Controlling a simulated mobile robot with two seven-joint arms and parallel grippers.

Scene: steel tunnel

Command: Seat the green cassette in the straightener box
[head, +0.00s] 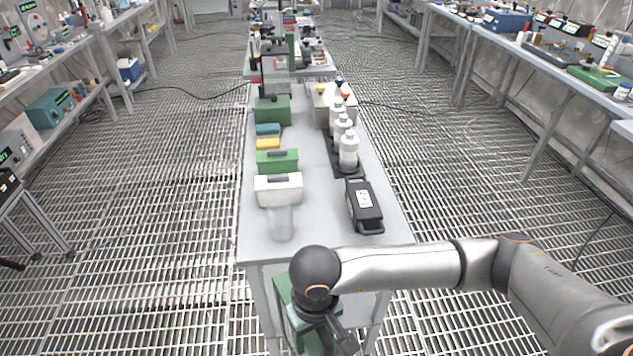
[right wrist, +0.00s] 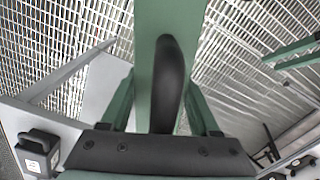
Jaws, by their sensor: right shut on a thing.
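My right gripper (head: 328,338) is low at the near end of the table, in front of its edge, at the bottom of the head view. It is shut on a green piece (head: 287,312), which I take to be the green cassette and which is partly hidden by my wrist. In the right wrist view the green cassette (right wrist: 168,18) fills the upper middle, with a dark rounded bar (right wrist: 168,85) in front of it. I cannot tell for sure which thing is the straightener box. My left gripper is not in view.
The table (head: 320,235) holds a white box (head: 278,190) with a dark handle, a green box (head: 277,162), a black case (head: 364,205) and white bottles (head: 348,150). A clear cup-like shape (head: 281,222) is near the front. Grating floor is open on both sides.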

